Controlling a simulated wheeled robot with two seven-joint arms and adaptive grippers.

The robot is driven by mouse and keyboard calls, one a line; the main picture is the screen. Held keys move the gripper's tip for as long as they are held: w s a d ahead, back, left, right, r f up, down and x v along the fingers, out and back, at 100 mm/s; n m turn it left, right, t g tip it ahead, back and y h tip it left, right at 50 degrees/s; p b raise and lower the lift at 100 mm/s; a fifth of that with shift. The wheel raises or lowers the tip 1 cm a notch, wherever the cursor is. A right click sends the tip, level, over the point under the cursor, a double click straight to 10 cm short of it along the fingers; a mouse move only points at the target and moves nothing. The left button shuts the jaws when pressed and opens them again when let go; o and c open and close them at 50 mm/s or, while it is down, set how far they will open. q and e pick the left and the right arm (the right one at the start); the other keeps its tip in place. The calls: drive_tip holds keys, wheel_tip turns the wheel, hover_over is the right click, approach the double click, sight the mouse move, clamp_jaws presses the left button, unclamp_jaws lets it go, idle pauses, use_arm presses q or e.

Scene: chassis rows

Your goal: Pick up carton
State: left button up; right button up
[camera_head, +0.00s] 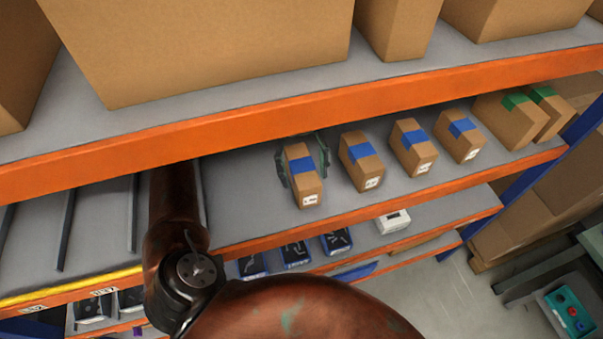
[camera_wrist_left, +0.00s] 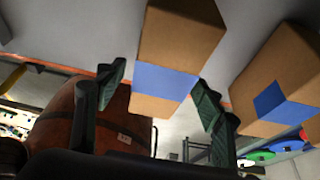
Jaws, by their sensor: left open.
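The leftmost small brown carton (camera_head: 310,188) with a blue tape band and a white label stands on the middle shelf. In the left wrist view this carton (camera_wrist_left: 180,40) comes down between the two dark green fingers. My left gripper (camera_head: 303,162) is open, with one finger on each side of the carton. A gap shows beside the carton at the left finger in the left wrist view; whether the other finger touches cannot be told. My right gripper is in neither view.
Several similar blue-taped cartons (camera_head: 361,160) stand in a row to the right, then green-taped cartons (camera_head: 508,122). The orange beam (camera_head: 240,122) of the shelf above, bearing large boxes (camera_head: 210,45), runs close over the row. A white device (camera_head: 393,221) lies on the lower shelf.

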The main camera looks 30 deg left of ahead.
use_arm(q)
drive_tip(key=shift+x, duration=2.5)
drive_tip(key=shift+f, duration=0.25)
drive_tip(key=shift+c, duration=0.3)
drive_tip(key=shift+f, duration=0.15)
drive_tip(key=c, duration=1.6)
